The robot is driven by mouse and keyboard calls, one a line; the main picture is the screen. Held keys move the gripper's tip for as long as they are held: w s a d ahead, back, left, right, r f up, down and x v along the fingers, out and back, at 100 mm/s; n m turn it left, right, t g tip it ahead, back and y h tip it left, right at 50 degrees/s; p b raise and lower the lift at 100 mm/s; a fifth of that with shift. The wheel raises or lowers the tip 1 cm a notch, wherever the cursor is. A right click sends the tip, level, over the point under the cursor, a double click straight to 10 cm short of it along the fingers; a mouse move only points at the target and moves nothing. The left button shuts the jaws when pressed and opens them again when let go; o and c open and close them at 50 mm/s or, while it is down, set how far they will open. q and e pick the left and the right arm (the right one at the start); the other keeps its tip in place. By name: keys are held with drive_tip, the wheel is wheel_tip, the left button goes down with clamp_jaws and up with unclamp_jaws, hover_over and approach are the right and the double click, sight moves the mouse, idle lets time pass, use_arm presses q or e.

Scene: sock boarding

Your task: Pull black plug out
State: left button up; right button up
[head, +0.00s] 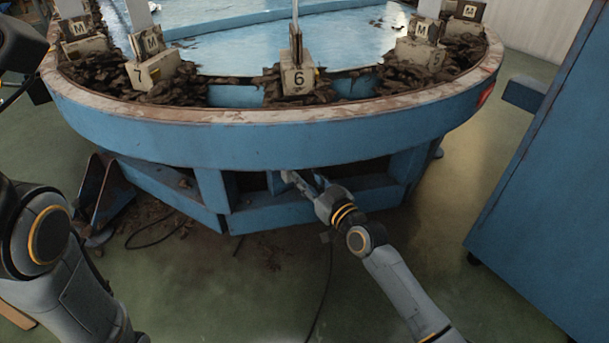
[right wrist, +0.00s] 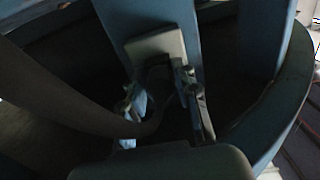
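A black plug (right wrist: 159,78) sits at a pale socket plate (right wrist: 156,47) on a blue post under the round machine, dim in the right wrist view. Its thick black cable (right wrist: 88,112) curves in from the left. My right gripper (right wrist: 160,95) has its fingers apart, one on each side of the plug, with a gap visible on the left side. In the head view my right gripper (head: 304,181) reaches below the machine's rim; the plug cannot be made out there. My left arm shows at the left edge, but its gripper is not clearly visible.
The round blue machine (head: 270,140) overhangs my right gripper, with blue frame members (head: 283,214) around it. A blue cabinet (head: 555,190) stands at the right. A thin cable (head: 322,300) lies on the green floor, and debris lies under the machine.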

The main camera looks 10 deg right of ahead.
drive_tip(key=shift+w+a, duration=0.2)
drive_tip(key=shift+w, duration=0.35)
drive_tip(key=shift+s, duration=0.15)
idle(0.5)
drive_tip(key=c, duration=0.6)
drive_tip(key=o, duration=0.8)
drive_tip(key=shift+c, duration=0.2)
drive_tip(key=shift+s+d, duration=0.1)
